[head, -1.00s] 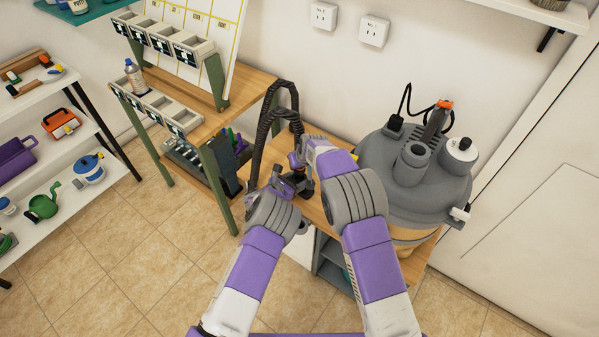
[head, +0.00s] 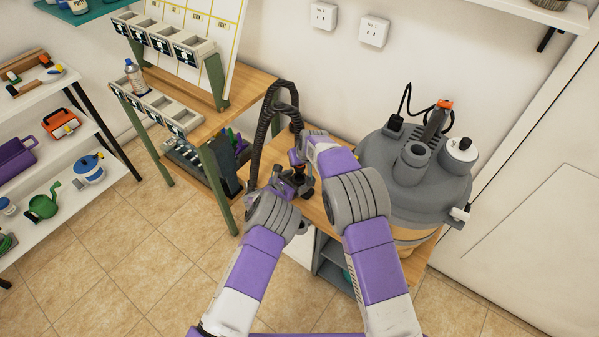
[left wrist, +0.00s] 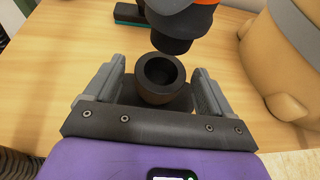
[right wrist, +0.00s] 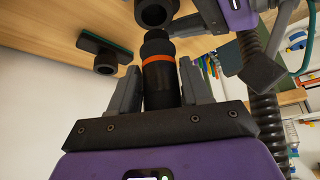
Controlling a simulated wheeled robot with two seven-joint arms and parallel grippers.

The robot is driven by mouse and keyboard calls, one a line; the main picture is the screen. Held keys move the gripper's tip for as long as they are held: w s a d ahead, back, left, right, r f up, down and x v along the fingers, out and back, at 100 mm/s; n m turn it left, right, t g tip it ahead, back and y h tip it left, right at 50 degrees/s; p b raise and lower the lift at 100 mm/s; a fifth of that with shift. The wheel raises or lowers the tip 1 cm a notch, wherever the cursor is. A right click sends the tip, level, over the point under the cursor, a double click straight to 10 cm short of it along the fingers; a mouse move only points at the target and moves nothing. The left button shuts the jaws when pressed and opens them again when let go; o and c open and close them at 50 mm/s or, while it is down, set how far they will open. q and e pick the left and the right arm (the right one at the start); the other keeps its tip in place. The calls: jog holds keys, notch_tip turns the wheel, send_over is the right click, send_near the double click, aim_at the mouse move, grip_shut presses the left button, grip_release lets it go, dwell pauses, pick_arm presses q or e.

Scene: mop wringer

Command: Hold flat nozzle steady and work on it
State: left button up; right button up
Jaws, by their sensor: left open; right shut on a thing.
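A black round socket, apparently the flat nozzle's neck (left wrist: 158,78), stands between the fingers of my left gripper (left wrist: 154,85). That gripper is open, with a finger on each side. The nozzle's lower part is hidden. My right gripper (right wrist: 158,75) is shut on a black hose end with an orange ring (right wrist: 160,78). The hose end's narrow tip is close to the socket and, in the left wrist view, appears just beyond it, apart from it. In the head view my left gripper (head: 289,184) and right gripper (head: 300,155) are close together over the wooden bench.
A black ribbed hose (head: 262,130) arches up behind my grippers. A grey-lidded vacuum drum (head: 415,170) stands on the right of the bench (head: 315,215). A flat black piece with a green strip (right wrist: 103,50) lies on the bench. A rack with bins (head: 165,110) stands at left.

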pick_arm(q)
jog(key=shift+a, duration=0.1)
jog(key=v, duration=1.2)
